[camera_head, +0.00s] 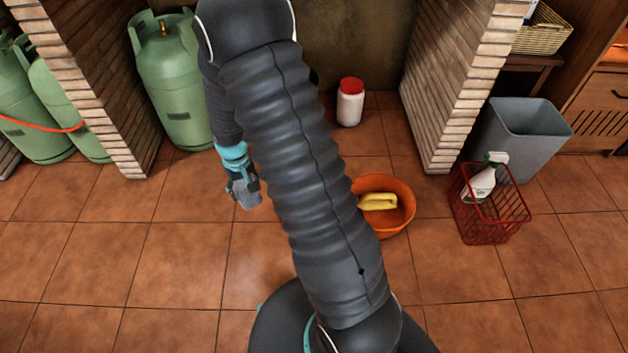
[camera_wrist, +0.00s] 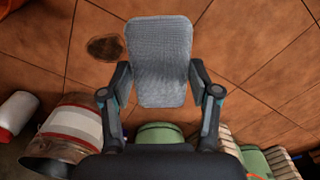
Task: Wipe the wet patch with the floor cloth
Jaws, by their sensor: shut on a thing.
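My gripper (camera_head: 242,184) is shut on the grey floor cloth (camera_head: 247,199), left of my arm in the head view. In the wrist view the cloth (camera_wrist: 159,45) is a flat, textured grey piece between the two fingers of my gripper (camera_wrist: 160,72). A dark, roundish wet patch (camera_wrist: 105,47) lies on the tiled floor just left of the cloth in that view, apart from it in the picture. I cannot make out the patch in the head view; my arm covers part of the floor there. The cloth's height above the floor is hard to tell.
Green gas cylinders (camera_head: 177,85) stand at the left by a brick pillar (camera_head: 92,85). A white jar with red lid (camera_head: 350,106), an orange basin (camera_head: 398,222), a red basket (camera_head: 492,228) and a grey bin (camera_head: 520,138) stand right. A red-and-white container (camera_wrist: 75,128) shows in the wrist view.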

